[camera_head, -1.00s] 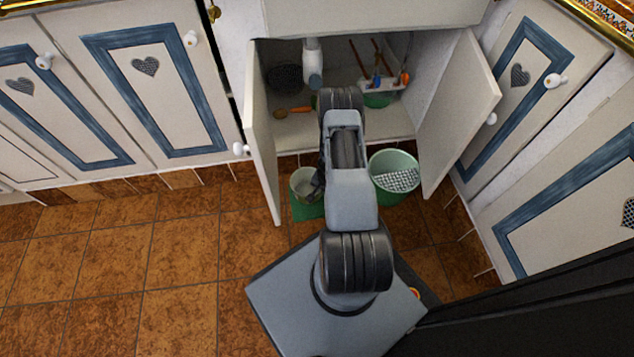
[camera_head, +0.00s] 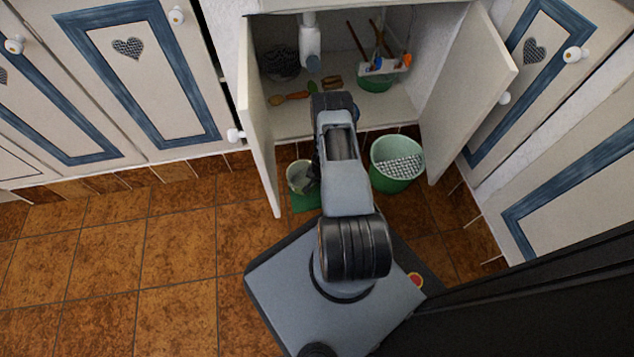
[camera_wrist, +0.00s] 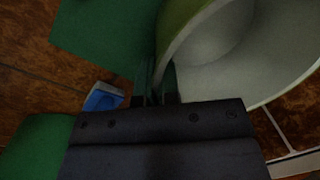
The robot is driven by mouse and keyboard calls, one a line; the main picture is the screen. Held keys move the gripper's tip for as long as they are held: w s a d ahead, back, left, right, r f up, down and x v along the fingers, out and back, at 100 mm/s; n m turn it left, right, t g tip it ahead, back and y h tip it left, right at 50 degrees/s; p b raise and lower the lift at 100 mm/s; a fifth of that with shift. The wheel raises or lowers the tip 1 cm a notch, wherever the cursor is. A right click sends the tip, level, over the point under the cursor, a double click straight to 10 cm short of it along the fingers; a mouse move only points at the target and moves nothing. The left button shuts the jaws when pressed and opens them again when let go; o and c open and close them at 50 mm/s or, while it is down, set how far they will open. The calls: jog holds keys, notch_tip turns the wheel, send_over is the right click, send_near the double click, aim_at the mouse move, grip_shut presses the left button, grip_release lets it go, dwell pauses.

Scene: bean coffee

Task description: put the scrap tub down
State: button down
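The scrap tub (camera_head: 300,174), small, green outside and pale inside, is at the green mat (camera_head: 304,203) on the floor before the open cabinet. In the wrist view the tub (camera_wrist: 216,38) fills the upper right, with its rim running down to my gripper (camera_wrist: 156,88). The gripper's fingers are close together with the tub's wall between them, so it looks shut on the wall. In the head view my arm hides the gripper and part of the tub. Whether the tub's base touches the mat cannot be told.
Open cabinet doors flank the space, left (camera_head: 259,135) and right (camera_head: 470,95). A drain pipe (camera_head: 310,43) and brushes are inside. A small blue object (camera_wrist: 103,97) lies near the gripper. Tiled floor is clear at left.

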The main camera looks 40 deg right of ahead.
jog(key=c, duration=1.3)
grip_release()
jog(key=shift+c, duration=0.2)
jog(key=shift+r, duration=0.1)
notch_tip(320, 180, up, 12)
jog(key=s+p, duration=0.1)
jog(key=p, duration=0.4)
jog(key=shift+s+d, duration=0.25)
jog(key=shift+d, duration=0.2)
jog(key=shift+a, duration=0.1)
